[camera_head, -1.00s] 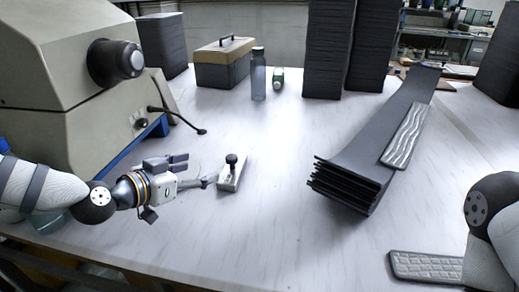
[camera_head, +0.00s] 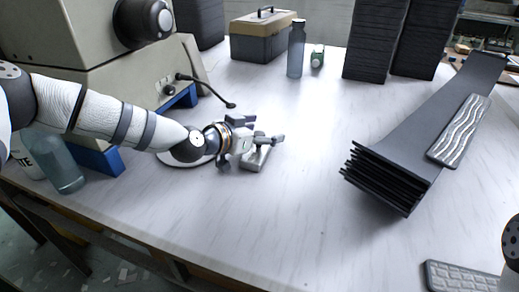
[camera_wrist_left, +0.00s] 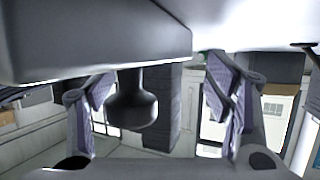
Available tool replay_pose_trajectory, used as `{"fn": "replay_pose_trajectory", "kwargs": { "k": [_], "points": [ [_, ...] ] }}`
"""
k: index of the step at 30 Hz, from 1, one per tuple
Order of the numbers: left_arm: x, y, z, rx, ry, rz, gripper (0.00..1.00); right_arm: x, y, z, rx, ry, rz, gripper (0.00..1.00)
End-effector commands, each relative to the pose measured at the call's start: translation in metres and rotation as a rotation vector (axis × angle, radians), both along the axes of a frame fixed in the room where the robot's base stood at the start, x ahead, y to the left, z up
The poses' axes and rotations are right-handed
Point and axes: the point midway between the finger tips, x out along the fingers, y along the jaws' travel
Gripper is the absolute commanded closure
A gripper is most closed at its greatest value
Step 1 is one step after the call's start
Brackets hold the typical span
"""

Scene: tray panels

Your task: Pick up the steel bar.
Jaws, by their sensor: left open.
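The steel bar (camera_head: 257,159), a small light grey block, lies on the white table, partly hidden behind my left gripper (camera_head: 263,130). In the left wrist view the bar (camera_wrist_left: 90,45) is large and close at the upper left, with its black knob (camera_wrist_left: 132,103) between the two fingers. The left gripper (camera_wrist_left: 158,85) is open, its fingers apart on either side of the knob; I cannot tell whether either one touches it. My right gripper is out of view.
A beige machine (camera_head: 85,50) stands at the left, its thin black stalk (camera_head: 205,88) reaching toward the bar. A dark panel stack (camera_head: 405,165) stands to the right. A bottle (camera_head: 296,50) and toolbox (camera_head: 262,38) are behind. The table's front middle is clear.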

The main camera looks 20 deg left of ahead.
Motion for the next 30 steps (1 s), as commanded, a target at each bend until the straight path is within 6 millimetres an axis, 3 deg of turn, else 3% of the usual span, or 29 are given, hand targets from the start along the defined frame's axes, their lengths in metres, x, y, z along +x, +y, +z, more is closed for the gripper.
{"fn": "replay_pose_trajectory", "kwargs": {
  "k": [3,12,26,30],
  "points": [
    [-0.0001,0.0001,0.0026,0.000,-0.003,0.000,0.30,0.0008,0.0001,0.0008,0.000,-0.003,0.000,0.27],
    [-0.0004,0.0003,0.0023,0.000,-0.002,0.000,0.98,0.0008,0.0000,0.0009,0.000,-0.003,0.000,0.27],
    [-0.0014,0.0003,-0.0002,0.000,0.003,-0.001,1.00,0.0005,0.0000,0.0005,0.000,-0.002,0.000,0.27],
    [-0.0013,0.0002,0.0084,0.001,0.002,-0.001,1.00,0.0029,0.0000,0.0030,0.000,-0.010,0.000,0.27]
  ]
}}
